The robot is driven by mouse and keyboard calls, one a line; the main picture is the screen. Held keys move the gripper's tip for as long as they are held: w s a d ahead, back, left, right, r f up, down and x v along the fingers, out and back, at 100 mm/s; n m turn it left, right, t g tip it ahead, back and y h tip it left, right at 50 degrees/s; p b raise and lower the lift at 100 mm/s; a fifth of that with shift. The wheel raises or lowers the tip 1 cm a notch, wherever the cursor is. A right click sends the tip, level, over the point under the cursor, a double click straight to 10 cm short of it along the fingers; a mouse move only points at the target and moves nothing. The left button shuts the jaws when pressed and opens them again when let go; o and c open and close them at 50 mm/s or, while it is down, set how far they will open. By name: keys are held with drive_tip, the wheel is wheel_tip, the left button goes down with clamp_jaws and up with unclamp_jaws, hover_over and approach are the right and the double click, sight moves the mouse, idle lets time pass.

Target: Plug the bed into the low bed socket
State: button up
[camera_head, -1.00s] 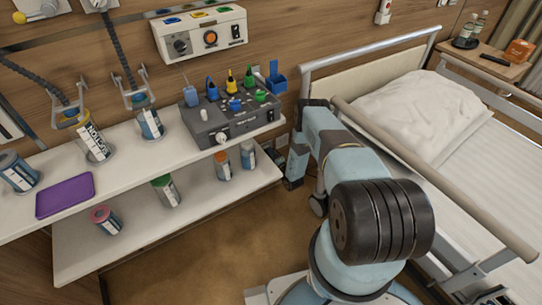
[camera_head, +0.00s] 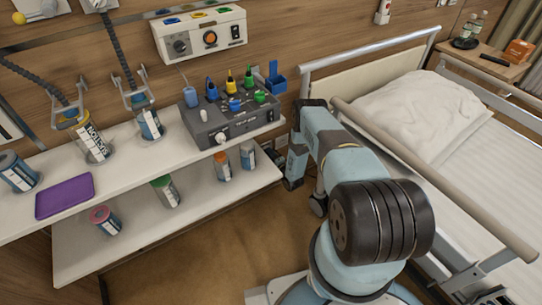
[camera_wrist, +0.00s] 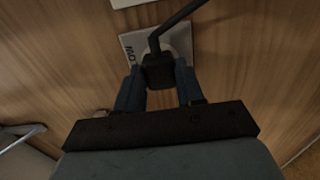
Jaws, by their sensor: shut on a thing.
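In the wrist view my gripper (camera_wrist: 160,88) is shut on a black plug (camera_wrist: 158,68), with a blue finger on each side of it. A dark cable (camera_wrist: 178,22) runs from the plug up and to the right. The plug is in front of a light socket plate (camera_wrist: 132,46) on the wood wall, lettered LOW. I cannot tell whether the plug is seated, since its front is hidden. In the head view my gripper (camera_head: 291,180) is low between the shelf and the bed, and the plug is hard to make out there. The bed (camera_head: 470,165) stands at the right.
The two-level shelf (camera_head: 215,205) on the left carries a grey device, a purple tray and several canisters. The bed's side rail (camera_head: 430,180) runs close beside my arm. Part of another pale plate (camera_wrist: 128,3) shows above the socket. Floor is open in front of the shelf.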

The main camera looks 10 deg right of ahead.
drive_tip(key=shift+w+a, duration=0.1)
drive_tip(key=shift+w, duration=0.35)
idle(0.7)
drive_tip(key=o, duration=1.1)
drive_tip(key=shift+c, duration=0.2)
drive_tip(key=v, duration=1.3)
drive_tip(key=shift+s, duration=0.35)
